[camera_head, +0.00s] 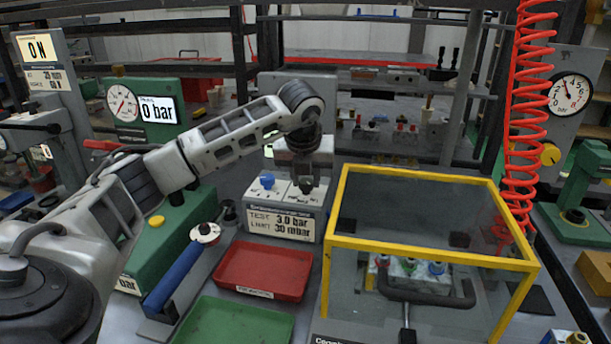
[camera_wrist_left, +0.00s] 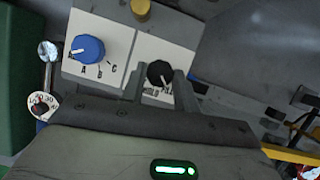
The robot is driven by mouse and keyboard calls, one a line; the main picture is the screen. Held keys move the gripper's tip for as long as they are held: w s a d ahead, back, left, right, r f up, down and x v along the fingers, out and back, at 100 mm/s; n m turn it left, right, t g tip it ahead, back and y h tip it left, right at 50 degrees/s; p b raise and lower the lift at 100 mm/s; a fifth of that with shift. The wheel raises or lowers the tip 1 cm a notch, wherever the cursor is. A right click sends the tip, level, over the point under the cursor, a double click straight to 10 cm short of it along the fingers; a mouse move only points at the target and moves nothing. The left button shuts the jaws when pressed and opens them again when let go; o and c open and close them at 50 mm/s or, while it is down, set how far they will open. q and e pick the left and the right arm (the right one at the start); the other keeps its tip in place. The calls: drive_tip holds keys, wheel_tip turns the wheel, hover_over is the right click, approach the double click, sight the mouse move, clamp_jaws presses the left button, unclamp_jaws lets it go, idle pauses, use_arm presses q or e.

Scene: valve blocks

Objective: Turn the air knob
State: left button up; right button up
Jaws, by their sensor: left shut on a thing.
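A grey test box (camera_head: 284,212) marked "TEST 3.0 bar, LIMIT 30 mbar" stands on the bench. Its top carries a blue knob (camera_head: 267,181) on the left and a black knob on the right. In the left wrist view the blue knob (camera_wrist_left: 88,49) sits by the letters A, B and C. The black knob (camera_wrist_left: 160,74), with a white pointer line, sits on a white label with partly hidden lettering. My left gripper (camera_head: 305,185) reaches down onto the black knob, its fingers (camera_wrist_left: 159,85) shut on the knob's sides. My right gripper is not in view.
A yellow-framed clear guard box (camera_head: 432,240) stands close on the right. Red (camera_head: 264,268) and green (camera_head: 235,322) trays lie in front. A green unit with a gauge (camera_head: 122,103) reads 0 bar. A red coiled hose (camera_head: 525,120) hangs at right.

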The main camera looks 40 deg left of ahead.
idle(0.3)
use_arm(q)
drive_tip(key=o, duration=1)
drive_tip(key=shift+r, duration=0.1)
drive_tip(key=p+v, duration=0.1)
drive_tip(key=v, duration=1.4)
drive_tip(key=shift+r+p, duration=0.35)
drive_tip(key=shift+r, duration=0.1)
